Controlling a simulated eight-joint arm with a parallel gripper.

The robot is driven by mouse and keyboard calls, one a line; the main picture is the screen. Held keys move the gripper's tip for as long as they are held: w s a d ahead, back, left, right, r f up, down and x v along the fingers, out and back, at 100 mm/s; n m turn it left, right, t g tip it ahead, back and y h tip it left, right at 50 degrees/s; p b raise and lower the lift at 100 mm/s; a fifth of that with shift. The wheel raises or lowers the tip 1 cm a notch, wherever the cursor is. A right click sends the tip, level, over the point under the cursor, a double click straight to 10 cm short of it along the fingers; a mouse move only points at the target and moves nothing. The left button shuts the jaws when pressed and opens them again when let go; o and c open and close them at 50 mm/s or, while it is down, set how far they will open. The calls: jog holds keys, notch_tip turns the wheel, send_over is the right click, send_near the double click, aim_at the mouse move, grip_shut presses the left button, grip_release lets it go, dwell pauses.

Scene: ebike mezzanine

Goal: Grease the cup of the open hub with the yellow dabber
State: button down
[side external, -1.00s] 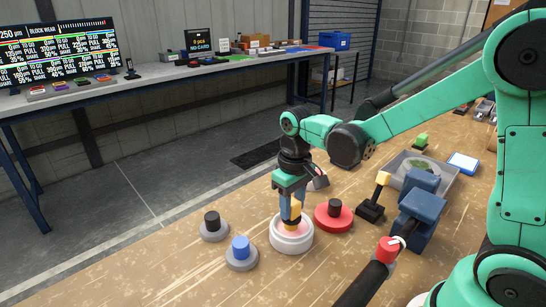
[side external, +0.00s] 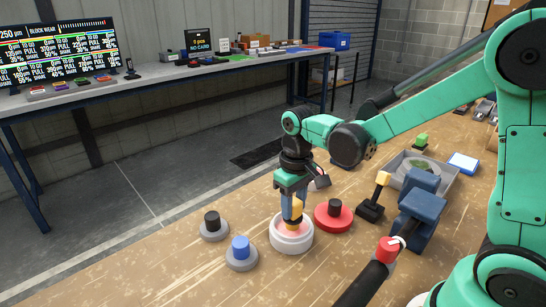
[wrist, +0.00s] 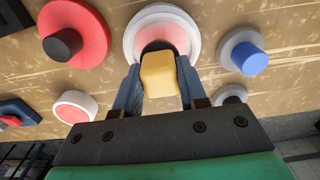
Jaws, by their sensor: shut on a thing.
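The open hub (side external: 280,243) is a white ring-shaped cup with a pinkish-red inside, standing on the wooden bench. It also shows at the top of the wrist view (wrist: 133,36). My gripper (side external: 292,214) points down over it, shut on the yellow dabber (wrist: 158,74), whose yellow block sits between the blue fingers. The dabber (side external: 298,207) is partly hidden by the fingers in the side view. Its dark lower end shows over the cup in the wrist view. Whether it touches the inside of the cup, I cannot tell.
A red disc with a black knob (side external: 334,214) stands close right of the hub. Grey discs with a blue knob (side external: 241,248) and a black knob (side external: 212,222) stand left. A second white, pink-topped cup (wrist: 75,107) is nearby. A black block with yellow handle (side external: 371,207) stands further right.

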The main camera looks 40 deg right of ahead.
jog(key=shift+d, duration=0.4)
jog(key=shift+a, duration=0.15)
jog(key=shift+a, duration=0.35)
jog(key=shift+s, duration=0.2)
jog(key=shift+s, duration=0.3)
jog(key=shift+w, duration=0.55)
